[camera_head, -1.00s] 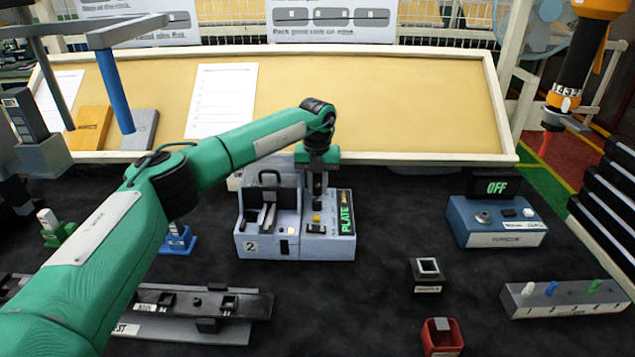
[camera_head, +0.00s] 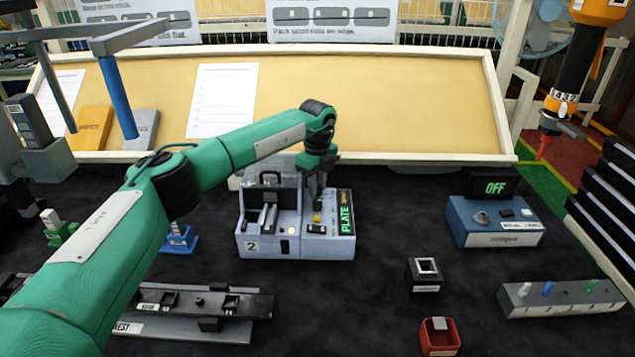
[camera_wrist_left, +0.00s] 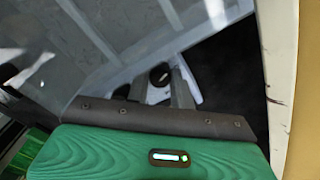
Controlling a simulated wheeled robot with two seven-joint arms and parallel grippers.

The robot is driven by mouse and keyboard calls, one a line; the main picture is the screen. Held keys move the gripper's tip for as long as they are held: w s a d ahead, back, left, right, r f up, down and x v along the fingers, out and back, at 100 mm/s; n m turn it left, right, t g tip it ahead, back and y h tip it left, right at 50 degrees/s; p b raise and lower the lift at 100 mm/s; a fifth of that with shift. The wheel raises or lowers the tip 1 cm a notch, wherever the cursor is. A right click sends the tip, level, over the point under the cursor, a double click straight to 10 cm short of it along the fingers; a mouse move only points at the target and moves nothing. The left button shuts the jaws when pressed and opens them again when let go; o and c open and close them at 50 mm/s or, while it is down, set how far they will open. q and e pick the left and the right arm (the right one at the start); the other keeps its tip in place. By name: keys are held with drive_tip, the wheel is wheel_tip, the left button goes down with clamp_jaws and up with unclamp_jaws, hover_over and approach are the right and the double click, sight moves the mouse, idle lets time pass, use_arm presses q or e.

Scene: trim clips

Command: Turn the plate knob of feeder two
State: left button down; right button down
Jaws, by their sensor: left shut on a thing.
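Feeder two (camera_head: 252,246) is a pale grey box marked "2", standing on the dark table in the middle of the head view. Its right part carries a green "PLATE" label (camera_head: 346,212) and a small yellow part (camera_head: 317,218). My left gripper (camera_head: 316,194) reaches down onto the top of this right part. In the left wrist view its fingers (camera_wrist_left: 168,84) are shut on a small dark round knob (camera_wrist_left: 160,75), the plate knob. In the head view the fingers and wrist hide the knob, so its turn angle cannot be told. My right gripper is out of view.
A blue box (camera_head: 495,225) with an "OFF" display stands at the right. A tan board (camera_head: 350,100) rises behind the feeder.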

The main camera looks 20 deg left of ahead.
use_arm(q)
drive_tip(key=shift+r+n, duration=0.1)
drive_tip(key=shift+n, duration=0.7)
drive_tip(key=c, duration=1.3)
unclamp_jaws()
drive_tip(key=shift+o, duration=0.5)
